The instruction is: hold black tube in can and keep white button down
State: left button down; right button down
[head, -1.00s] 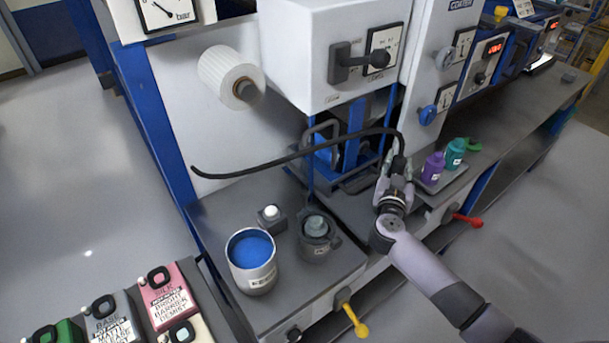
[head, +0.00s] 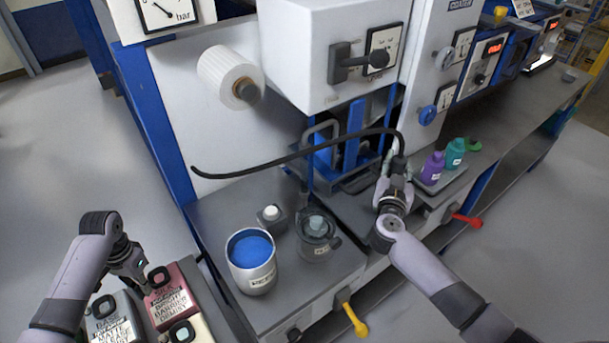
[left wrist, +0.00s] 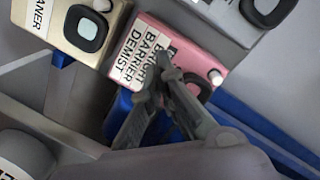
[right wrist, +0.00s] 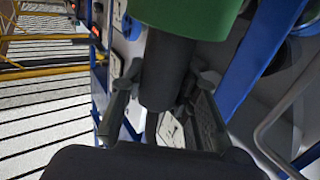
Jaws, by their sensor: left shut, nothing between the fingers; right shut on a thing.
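The black tube (head: 290,155) is a long, bent, thin hose. My right gripper (head: 397,170) is shut on its right end, which shows as a thick black cylinder (right wrist: 165,70) between the fingers in the right wrist view. The tube's free left end hangs in the air left of and above the can. The can (head: 252,272) is open, holds blue liquid and stands on the grey bench. The white button (head: 270,212) sits on a small dark box behind the can. My left gripper (head: 135,272) is shut and empty above the pink canister (head: 172,297); it also shows in the left wrist view (left wrist: 158,85).
A grey jug (head: 316,240) stands right of the can. Purple (head: 432,168) and teal (head: 455,153) bottles stand by the right arm. A yellow lever (head: 355,320) and red lever (head: 468,220) stick out in front. A white roll (head: 225,75) juts out above.

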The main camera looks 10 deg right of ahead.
aim_at(274, 208)
pick_arm(q)
jog(key=w+d+r+h, duration=0.1)
jog(key=w+d+r, duration=0.1)
jog(key=d, duration=0.4)
jog(key=w+d+r+t+h, duration=0.1)
jog(key=w+d+r, duration=0.2)
jog(key=d, duration=0.3)
jog(key=w+d+r+t+h, duration=0.1)
jog(key=w+d+r, duration=0.1)
jog(key=d, duration=0.4)
jog(key=shift+w+d+r+m, duration=0.15)
jog(key=shift+w+m, duration=0.05)
jog(key=shift+w, duration=0.2)
jog(key=shift+w+d+r+m, duration=0.1)
jog(key=shift+w+d+m, duration=0.1)
jog(key=shift+w, duration=0.2)
jog(key=w+d+r+t+h, duration=0.25)
jog(key=d+r, duration=0.75)
jog(key=d, duration=0.5)
jog(key=shift+m+g, duration=0.35)
jog(key=shift+m, duration=0.05)
jog(key=shift+w+d+f, duration=0.1)
jog(key=shift+f, duration=1.05)
jog(key=shift+w+d+f, duration=0.1)
jog(key=shift+w+f, duration=0.05)
jog(key=shift+f, duration=1)
jog(key=shift+w+d+f, duration=0.1)
jog(key=shift+f, duration=1.05)
jog(key=shift+f, duration=0.6)
jog(key=shift+r, duration=3.55)
